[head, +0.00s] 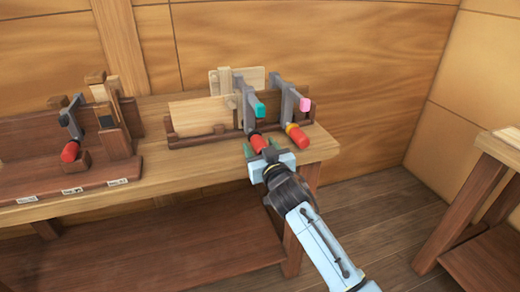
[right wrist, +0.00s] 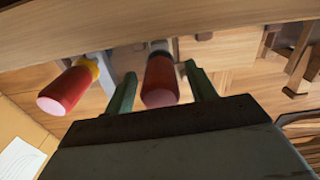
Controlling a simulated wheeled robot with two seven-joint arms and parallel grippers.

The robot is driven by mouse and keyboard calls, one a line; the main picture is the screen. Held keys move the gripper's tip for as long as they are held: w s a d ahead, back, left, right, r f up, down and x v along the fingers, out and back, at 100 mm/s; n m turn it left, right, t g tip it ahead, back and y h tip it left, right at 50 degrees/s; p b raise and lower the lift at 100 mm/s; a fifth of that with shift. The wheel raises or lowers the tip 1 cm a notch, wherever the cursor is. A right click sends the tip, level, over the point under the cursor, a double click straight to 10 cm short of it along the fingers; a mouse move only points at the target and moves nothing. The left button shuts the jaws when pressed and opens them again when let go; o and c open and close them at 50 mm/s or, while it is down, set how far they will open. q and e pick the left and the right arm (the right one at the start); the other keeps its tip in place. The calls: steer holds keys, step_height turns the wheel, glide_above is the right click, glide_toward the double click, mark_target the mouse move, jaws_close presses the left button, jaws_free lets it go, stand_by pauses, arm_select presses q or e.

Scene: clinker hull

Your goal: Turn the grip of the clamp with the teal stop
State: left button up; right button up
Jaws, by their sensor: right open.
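The clamp with the teal stop (head: 260,110) stands upright on the wooden rack at the bench's right end. Its red grip (head: 257,140) points toward me. My right gripper (head: 260,155) is open at this grip. In the right wrist view, the red grip (right wrist: 160,82) lies between the two green fingers (right wrist: 163,92), with gaps showing on both sides. A second clamp with a pink stop (head: 304,104) stands to the right. Its red grip with a yellow collar (head: 297,136) also shows in the right wrist view (right wrist: 66,88), outside the fingers. My left gripper is not in view.
The rack (head: 185,136) holds pale boards (head: 200,113) on the wooden bench (head: 190,173). Another holder with a dark clamp (head: 71,120) and red grip stands at the left. A separate table (head: 500,150) is at the far right, with open floor between.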

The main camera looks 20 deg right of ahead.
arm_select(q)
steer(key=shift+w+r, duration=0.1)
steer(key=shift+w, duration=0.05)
arm_select(e)
steer(key=shift+w, duration=0.25)
steer(key=c, duration=1)
steer(key=n+p, duration=0.2)
steer(key=n, duration=0.2)
steer(key=shift+r, duration=0.1)
steer(key=n+p, duration=0.1)
steer(key=n, duration=0.1)
steer(key=shift+n, duration=0.3)
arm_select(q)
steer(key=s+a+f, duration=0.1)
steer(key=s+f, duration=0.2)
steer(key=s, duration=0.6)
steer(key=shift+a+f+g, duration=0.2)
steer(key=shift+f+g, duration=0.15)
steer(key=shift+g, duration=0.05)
arm_select(e)
steer(key=shift+n, duration=1)
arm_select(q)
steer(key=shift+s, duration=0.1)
